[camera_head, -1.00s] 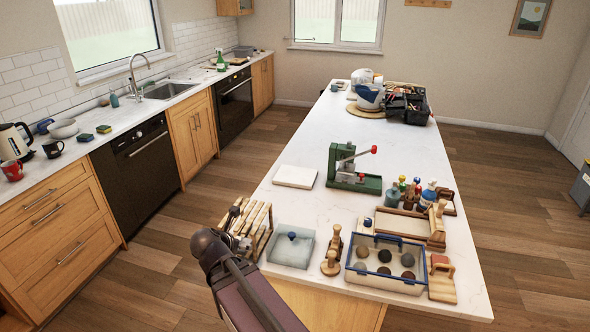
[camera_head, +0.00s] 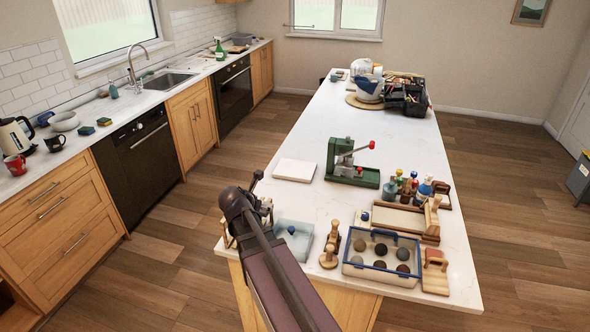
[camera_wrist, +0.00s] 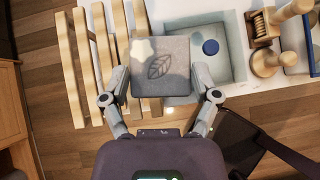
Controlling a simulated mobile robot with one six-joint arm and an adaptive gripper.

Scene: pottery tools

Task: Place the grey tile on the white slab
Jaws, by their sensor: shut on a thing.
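The grey tile (camera_wrist: 163,82), square with a leaf imprint and a pale flower-like mark, is between the two fingers of my gripper (camera_wrist: 159,88) in the wrist view. The fingers are shut on its left and right sides. In the head view my gripper (camera_head: 262,200) is over the near left corner of the island, and the tile is hidden or too small to make out there. The white slab (camera_head: 295,170) lies flat and bare on the worktop, beyond my gripper and a little to its right.
A slatted wooden rack (camera_wrist: 75,62) and a pale tray (camera_wrist: 237,62) with a blue knob lie below my gripper. A green press (camera_head: 352,176) stands right of the slab. A wooden stamp (camera_head: 330,250) and a clear bin (camera_head: 354,271) stand nearer. Worktop beyond the slab is clear.

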